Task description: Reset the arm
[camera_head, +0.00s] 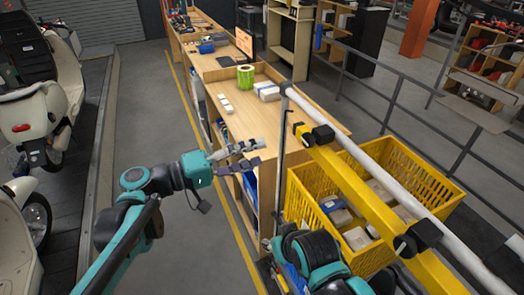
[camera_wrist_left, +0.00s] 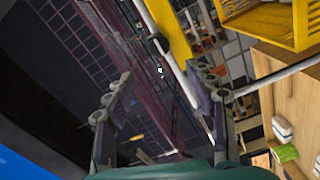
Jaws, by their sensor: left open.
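My left arm comes in from the left in the head view. Its gripper (camera_head: 262,152) is open and empty, held in the air beside the left edge of the wooden workbench (camera_head: 285,133). In the left wrist view the two fingers of the left gripper (camera_wrist_left: 160,72) stand wide apart with nothing between them. My right arm (camera_head: 312,258) is folded low at the bottom centre of the head view. Its gripper cannot be seen.
A yellow crate (camera_head: 300,205) holding several packages stands right of centre, partly behind a yellow beam (camera_head: 360,200) and a white rail (camera_head: 370,165). A green roll (camera_head: 245,77) stands on the bench. Scooters (camera_head: 38,110) line the left. Grey floor (camera_head: 150,100) between is clear.

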